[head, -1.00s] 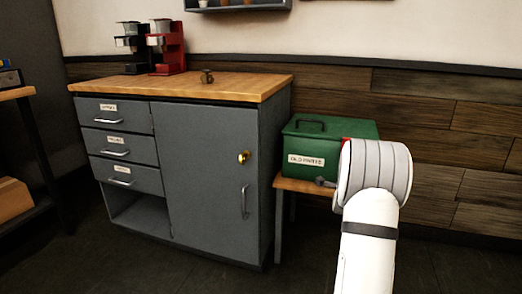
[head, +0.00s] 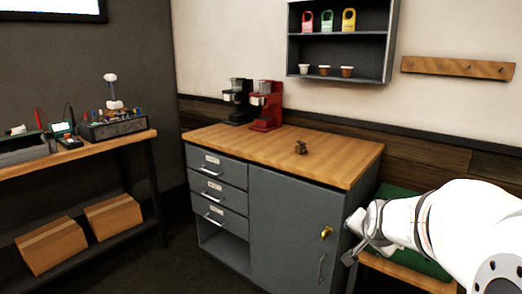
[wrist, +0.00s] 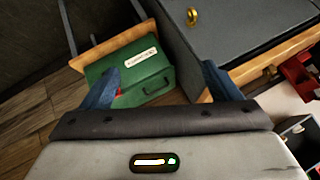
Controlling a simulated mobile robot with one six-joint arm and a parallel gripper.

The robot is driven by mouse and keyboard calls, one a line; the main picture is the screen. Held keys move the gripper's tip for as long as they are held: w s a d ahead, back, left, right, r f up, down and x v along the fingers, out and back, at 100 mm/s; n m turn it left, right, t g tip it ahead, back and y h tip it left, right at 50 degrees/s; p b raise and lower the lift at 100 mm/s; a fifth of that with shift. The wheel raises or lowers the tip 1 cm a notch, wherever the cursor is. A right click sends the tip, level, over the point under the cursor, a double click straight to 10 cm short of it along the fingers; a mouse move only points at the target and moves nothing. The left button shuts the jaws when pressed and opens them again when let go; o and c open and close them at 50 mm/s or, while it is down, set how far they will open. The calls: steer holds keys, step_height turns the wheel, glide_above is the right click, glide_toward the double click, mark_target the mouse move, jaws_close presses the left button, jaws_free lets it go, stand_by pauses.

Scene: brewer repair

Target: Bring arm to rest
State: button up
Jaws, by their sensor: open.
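My arm reaches in from the right edge of the head view, with my gripper (head: 362,240) in front of the grey cabinet's right side. In the wrist view its two blue fingers stand wide apart, with nothing between them (wrist: 160,84). Beyond the fingers is the green box (wrist: 156,72) with a white label and a dark handle. A small red patch shows beside the left finger; I cannot tell what it is. In the head view my arm hides most of the green box (head: 400,191).
The grey cabinet (head: 290,215) has a wooden top with a small brown object (head: 301,147), a black brewer (head: 238,102) and a red brewer (head: 266,106). A wall shelf (head: 342,40) holds tags and cups. A workbench (head: 95,152) with tools stands left; dark floor lies between.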

steer(key=s+a+r+n+g+p, duration=0.2)
steer(key=s+a+r+n+p, duration=0.1)
steer(key=s, duration=0.4)
steer(key=s+a+r+n+g+y+p, duration=0.1)
steer(key=s+a+r+n+g+p, duration=0.1)
steer(key=s+a+r+n+p, duration=0.1)
steer(key=s+a+r+n+g+y+p, duration=0.1)
steer(key=s+a+r+n+p, duration=0.2)
steer(key=s, duration=0.8)
step_height(320, 180, up, 4)
steer(key=a+p, duration=0.2)
steer(key=p, duration=0.2)
steer(key=shift+s+f+n+g, duration=0.2)
steer(key=shift+s+n+g, duration=0.15)
steer(key=shift+n+g, duration=0.05)
